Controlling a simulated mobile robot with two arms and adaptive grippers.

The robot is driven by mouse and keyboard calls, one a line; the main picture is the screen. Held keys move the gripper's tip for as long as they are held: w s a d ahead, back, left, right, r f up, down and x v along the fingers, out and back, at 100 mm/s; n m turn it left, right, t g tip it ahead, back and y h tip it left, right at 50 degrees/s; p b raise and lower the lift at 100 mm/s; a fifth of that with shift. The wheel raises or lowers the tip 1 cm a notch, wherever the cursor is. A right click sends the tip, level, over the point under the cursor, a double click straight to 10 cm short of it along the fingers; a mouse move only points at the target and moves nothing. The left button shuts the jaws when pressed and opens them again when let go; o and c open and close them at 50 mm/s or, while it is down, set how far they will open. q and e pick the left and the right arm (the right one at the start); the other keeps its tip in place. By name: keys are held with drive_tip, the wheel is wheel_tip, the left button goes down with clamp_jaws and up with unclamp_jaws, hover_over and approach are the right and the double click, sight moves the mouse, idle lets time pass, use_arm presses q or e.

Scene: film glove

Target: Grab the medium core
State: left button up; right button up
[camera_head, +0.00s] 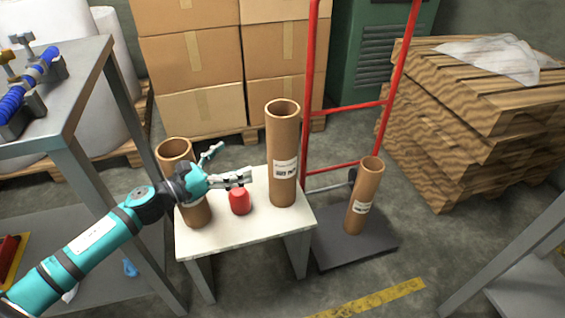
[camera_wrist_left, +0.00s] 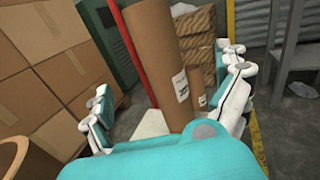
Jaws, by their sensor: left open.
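Three brown cardboard cores are in the head view. The tallest core (camera_head: 283,160) stands upright on the right side of a white stool (camera_head: 250,232) and has a white label. A wider core (camera_head: 195,212) stands at the stool's left, partly hidden behind my left arm. The shortest core (camera_head: 364,199) stands on the dark plate of a red hand truck. My left gripper (camera_head: 234,164) is open and empty above the stool, left of the tallest core and apart from it. In the left wrist view the tallest core (camera_wrist_left: 168,60) shows between the open fingers (camera_wrist_left: 170,92).
A small red object (camera_head: 239,202) sits on the stool below my left gripper. The red hand truck (camera_head: 307,70) rises behind. Stacked boxes (camera_head: 190,60), a wooden pallet pile (camera_head: 445,130) and a metal table (camera_head: 75,85) stand around.

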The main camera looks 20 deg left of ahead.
sight(270, 141)
use_arm(q)
drive_tip(key=x, duration=1.1)
drive_tip(key=shift+w, duration=0.25)
drive_tip(key=x, duration=0.2)
drive_tip(key=f+x, duration=0.1)
drive_tip(key=x, duration=0.1)
drive_tip(key=shift+w+b, duration=0.35)
drive_tip(key=shift+w+d+r, duration=0.1)
drive_tip(key=shift+w, duration=0.1)
use_arm(e)
drive_tip(key=w, duration=0.1)
drive_tip(key=w+t, duration=0.1)
drive_tip(key=w+a+r+t, duration=0.1)
drive_tip(key=shift+w+a+r+y, duration=0.1)
drive_tip(key=shift+w+y, duration=0.2)
use_arm(q)
drive_tip(key=shift+c, duration=0.3)
drive_tip(key=c, duration=1.4)
drive_tip(key=shift+c, duration=0.4)
drive_tip(key=shift+r, duration=0.1)
